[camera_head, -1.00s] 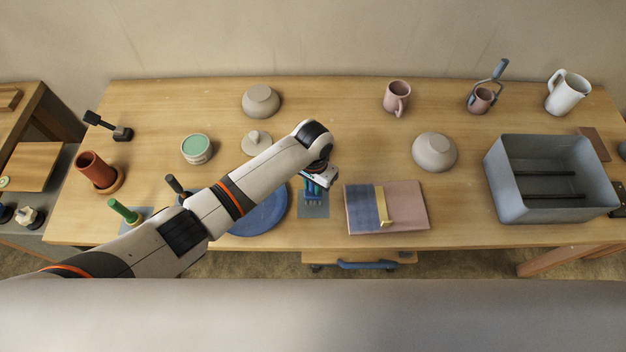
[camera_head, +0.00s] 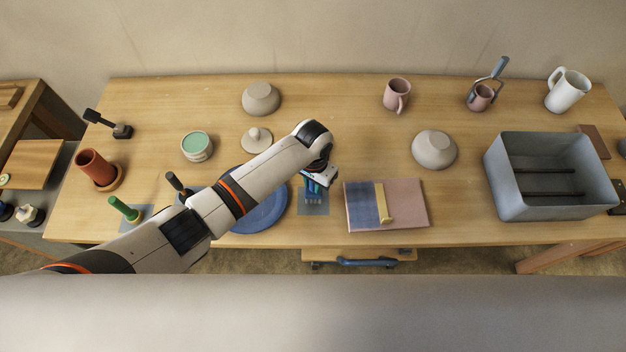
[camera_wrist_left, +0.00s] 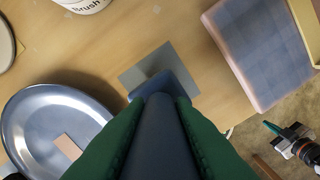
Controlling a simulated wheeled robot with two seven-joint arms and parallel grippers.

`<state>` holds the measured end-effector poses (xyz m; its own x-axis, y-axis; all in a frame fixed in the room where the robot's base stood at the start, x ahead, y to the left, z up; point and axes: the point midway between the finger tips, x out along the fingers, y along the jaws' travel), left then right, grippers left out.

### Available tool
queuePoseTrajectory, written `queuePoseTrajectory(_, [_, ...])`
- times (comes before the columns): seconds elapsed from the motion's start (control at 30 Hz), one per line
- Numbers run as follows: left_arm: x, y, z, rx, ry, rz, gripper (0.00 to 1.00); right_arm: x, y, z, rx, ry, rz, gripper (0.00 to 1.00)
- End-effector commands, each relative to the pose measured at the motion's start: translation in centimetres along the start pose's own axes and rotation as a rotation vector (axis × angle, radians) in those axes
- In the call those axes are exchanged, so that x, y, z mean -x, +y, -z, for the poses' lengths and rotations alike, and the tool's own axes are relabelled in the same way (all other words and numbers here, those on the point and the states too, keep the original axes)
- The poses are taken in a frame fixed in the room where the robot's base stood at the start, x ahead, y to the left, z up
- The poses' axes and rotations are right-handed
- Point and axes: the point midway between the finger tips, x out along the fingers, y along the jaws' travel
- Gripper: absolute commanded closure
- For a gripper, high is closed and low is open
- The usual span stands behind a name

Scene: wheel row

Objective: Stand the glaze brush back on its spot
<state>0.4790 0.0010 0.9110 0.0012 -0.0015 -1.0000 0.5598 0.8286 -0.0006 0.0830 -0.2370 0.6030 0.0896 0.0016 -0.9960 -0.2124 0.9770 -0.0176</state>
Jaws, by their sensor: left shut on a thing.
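The glaze brush shows in the left wrist view as a dark blue-grey handle (camera_wrist_left: 156,130) with a wider blue end (camera_wrist_left: 163,85). My left gripper (camera_head: 315,190) is shut on it; its green fingers (camera_wrist_left: 155,150) flank the handle in the wrist view. The blue end is over a grey square (camera_head: 313,208) at the table's front, which also shows in the wrist view (camera_wrist_left: 141,73). I cannot tell whether the brush touches it. What looks like my right gripper (camera_wrist_left: 288,138) is small at the lower right of the wrist view; its jaws are unclear.
A blue plate (camera_head: 265,215) lies left of the square. A pink board (camera_head: 412,205) with a blue cloth (camera_head: 363,205) lies right. A grey bin (camera_head: 510,192) is at the right. An open drawer (camera_head: 355,255) juts out below.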

Motion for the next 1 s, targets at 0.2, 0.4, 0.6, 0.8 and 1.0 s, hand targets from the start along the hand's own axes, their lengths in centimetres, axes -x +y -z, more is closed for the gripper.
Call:
queuePoseTrajectory(0.2, [0.0,0.0,0.0,0.0,-0.001,0.0,1.0,0.0,0.0,0.0,0.0,0.0,0.0,1.0])
queuePoseTrajectory(0.4, [-0.2,0.0,0.0,0.0,0.0,0.0,1.0,-0.1,0.0,0.0,0.0,-0.001,0.0,1.0])
queuePoseTrajectory(0.6, [-0.6,0.0,0.0,0.0,0.0,0.0,1.0,-0.4,0.1,0.0,0.0,-0.001,-0.001,1.0])
queuePoseTrajectory(0.8, [-1.0,0.0,0.0,0.0,0.0,0.0,1.0,-0.6,0.2,0.0,0.0,-0.002,-0.002,1.0])
queuePoseTrajectory(1.0, [-1.4,0.0,0.0,0.001,0.0,-0.001,1.0,-0.9,0.3,0.0,0.0,-0.002,-0.003,1.0])
